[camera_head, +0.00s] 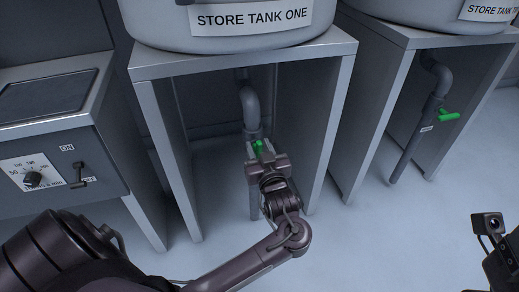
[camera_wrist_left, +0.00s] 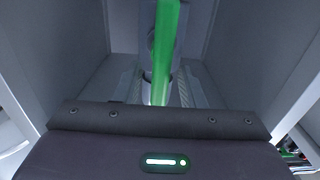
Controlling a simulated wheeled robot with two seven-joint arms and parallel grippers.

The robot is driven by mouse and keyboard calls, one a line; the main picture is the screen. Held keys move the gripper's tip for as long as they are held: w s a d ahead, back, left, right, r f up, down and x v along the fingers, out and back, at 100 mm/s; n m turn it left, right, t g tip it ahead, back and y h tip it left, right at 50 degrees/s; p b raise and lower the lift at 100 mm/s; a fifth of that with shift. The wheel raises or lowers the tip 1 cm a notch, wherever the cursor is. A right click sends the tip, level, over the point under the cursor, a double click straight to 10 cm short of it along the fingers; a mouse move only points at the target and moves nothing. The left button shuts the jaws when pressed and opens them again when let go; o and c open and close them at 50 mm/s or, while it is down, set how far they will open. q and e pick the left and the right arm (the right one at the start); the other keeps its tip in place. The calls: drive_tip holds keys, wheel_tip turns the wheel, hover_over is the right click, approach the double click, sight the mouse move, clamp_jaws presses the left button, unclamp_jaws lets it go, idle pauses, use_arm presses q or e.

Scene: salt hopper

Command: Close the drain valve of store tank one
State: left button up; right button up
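Store tank one (camera_head: 225,30) stands on a grey open-fronted stand, with its name on a white label. A grey drain pipe (camera_head: 249,100) comes down under it. The green valve handle (camera_head: 259,147) shows just beyond my left gripper (camera_head: 262,160), which reaches into the stand's opening and hides most of the valve. In the left wrist view the green handle (camera_wrist_left: 165,50) runs upright down the middle, between the two grey fingers (camera_wrist_left: 160,92). The fingers stand apart with a narrow gap on each side of it. My right gripper's fingers are out of view; part of my right arm shows at the right edge.
The stand's side panels (camera_head: 334,110) flank my left gripper. To the right, store tank two's pipe (camera_head: 412,140) carries another green handle (camera_head: 448,116), pointing sideways. A control cabinet (camera_head: 75,140) with a dial and a lever stands at left. The floor between the stands is clear.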

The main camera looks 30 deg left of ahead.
use_arm(q)
clamp_jaws()
